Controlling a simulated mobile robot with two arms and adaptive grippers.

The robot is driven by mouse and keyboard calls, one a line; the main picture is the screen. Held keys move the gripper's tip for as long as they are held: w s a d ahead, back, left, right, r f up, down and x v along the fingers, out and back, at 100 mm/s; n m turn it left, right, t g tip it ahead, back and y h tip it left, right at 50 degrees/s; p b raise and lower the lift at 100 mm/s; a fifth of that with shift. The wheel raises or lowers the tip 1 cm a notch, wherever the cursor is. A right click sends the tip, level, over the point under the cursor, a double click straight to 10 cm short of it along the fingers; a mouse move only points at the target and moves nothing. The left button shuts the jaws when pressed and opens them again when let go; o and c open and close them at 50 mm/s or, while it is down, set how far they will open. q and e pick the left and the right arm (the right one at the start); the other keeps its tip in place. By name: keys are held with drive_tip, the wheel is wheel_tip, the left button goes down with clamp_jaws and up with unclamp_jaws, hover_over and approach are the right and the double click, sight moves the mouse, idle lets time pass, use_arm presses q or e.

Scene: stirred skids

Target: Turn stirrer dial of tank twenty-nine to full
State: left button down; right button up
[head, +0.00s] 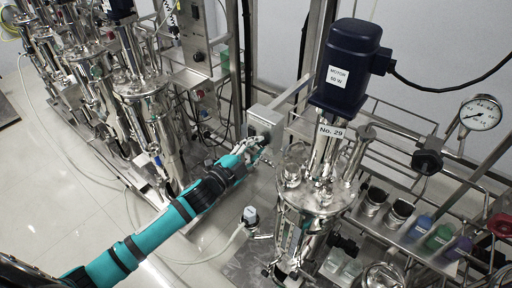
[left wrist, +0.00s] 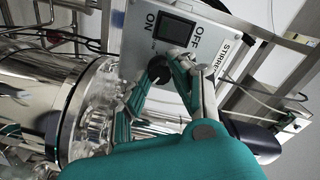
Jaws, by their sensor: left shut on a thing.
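Tank twenty-nine (head: 312,205) is the steel vessel in the middle of the head view, with a "No. 29" label (head: 331,131) under a dark blue motor (head: 350,55). Its grey stirrer box (head: 264,121) is on the frame to the left of it. My right gripper is out of view.
Other tanks (head: 137,85) with a similar control box (head: 204,100) stand at the left. A pressure gauge (head: 480,114) and a rack with coloured bottles (head: 438,237) are at the right. A pale hose (head: 225,253) runs low near my left arm.

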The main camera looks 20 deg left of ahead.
use_arm(q)
drive_tip(key=shift+f+m, duration=0.15)
drive_tip(key=shift+m, duration=0.35)
drive_tip(key=c, duration=1.1)
unclamp_jaws()
drive_tip(key=shift+s+a, duration=0.2)
drive_tip(key=shift+s, duration=0.3)
drive_tip(key=v, duration=1.1)
